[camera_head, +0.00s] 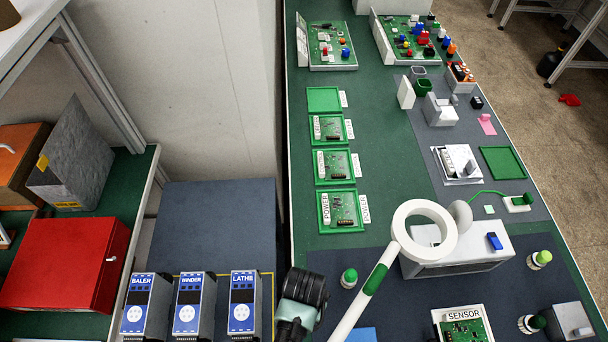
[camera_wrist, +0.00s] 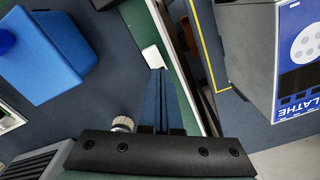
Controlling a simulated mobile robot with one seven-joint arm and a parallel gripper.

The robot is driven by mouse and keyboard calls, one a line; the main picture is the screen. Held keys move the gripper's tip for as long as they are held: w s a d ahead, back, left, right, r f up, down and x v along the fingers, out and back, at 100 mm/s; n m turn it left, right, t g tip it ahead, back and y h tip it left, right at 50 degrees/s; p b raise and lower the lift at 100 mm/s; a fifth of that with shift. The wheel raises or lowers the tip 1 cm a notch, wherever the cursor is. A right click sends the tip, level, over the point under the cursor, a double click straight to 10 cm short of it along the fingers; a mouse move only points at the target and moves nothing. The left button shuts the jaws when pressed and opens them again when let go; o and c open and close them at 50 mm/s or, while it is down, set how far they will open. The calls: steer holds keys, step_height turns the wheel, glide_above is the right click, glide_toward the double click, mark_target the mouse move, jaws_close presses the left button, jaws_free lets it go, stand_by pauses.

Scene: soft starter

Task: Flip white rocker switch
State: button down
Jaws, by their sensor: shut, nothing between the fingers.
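My gripper (camera_wrist: 158,75) shows in the wrist view with its two dark fingers shut together and nothing between them. A small white block (camera_wrist: 154,58) lies just beyond the fingertips, by the edge of the dark mat. It may be the white rocker switch, but its face is too small to read. I cannot tell whether the fingertips touch it. In the head view, a dark joint of my arm (camera_head: 304,289) shows at the bottom middle. The fingers and the white block cannot be made out there.
The LATHE unit (camera_head: 243,300) stands left of my arm; it also shows in the wrist view (camera_wrist: 290,75). A blue bin (camera_wrist: 45,55) and metal knob (camera_wrist: 122,124) are left of my fingers. A white ring (camera_head: 440,253) on a pole rises right of my arm.

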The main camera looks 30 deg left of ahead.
step_height(320, 180, up, 6)
steer(key=p, duration=0.6)
stand_by(0.5)
